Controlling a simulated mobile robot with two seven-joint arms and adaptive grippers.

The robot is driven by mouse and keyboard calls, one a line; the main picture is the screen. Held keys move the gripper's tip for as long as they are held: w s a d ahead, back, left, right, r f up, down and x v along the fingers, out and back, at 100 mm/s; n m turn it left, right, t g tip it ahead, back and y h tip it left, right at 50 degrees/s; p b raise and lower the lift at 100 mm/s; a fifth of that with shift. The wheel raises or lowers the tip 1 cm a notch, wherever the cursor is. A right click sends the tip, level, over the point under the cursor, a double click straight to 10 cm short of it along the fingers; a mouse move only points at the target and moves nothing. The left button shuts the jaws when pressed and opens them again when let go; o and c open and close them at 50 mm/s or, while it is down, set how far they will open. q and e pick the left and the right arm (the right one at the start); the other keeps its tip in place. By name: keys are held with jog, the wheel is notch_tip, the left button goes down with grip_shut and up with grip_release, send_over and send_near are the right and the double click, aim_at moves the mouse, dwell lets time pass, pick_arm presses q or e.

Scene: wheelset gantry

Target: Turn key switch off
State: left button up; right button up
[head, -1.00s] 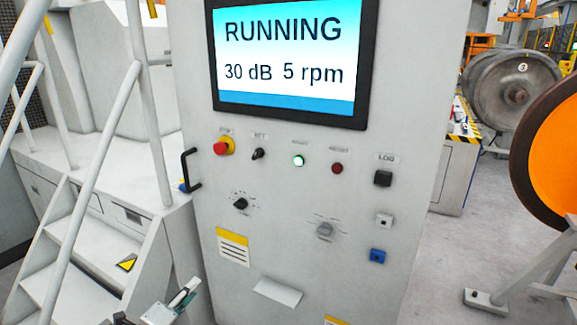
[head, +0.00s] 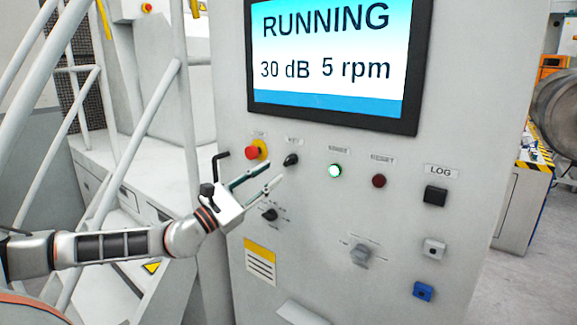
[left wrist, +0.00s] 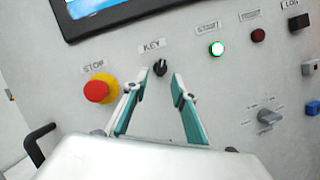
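The key switch (head: 291,160) is a small black knob under the KEY label on the grey panel. In the left wrist view the key switch (left wrist: 160,68) shows between and beyond the tips of my left gripper (left wrist: 154,88). In the head view my left gripper (head: 272,174) is just below and left of the key switch. Its two teal and white fingers are apart with nothing between them. The gripper looks short of the knob. My right gripper is in neither view.
The red STOP button (head: 252,153) on its yellow base is close left of the key switch. A lit green START button (head: 334,171) and a dark red RESET button (head: 379,181) are to the right. The screen (head: 335,62) reads RUNNING. A black handle (left wrist: 40,145) juts out at left.

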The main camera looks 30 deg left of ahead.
aim_at(286, 163)
pick_arm(q)
jog(key=x, duration=0.4)
jog(key=shift+w+d+r, duration=0.1)
jog(key=shift+w+r, duration=0.05)
jog(key=shift+p+x, duration=0.35)
jog(key=shift+x, duration=0.5)
grip_shut()
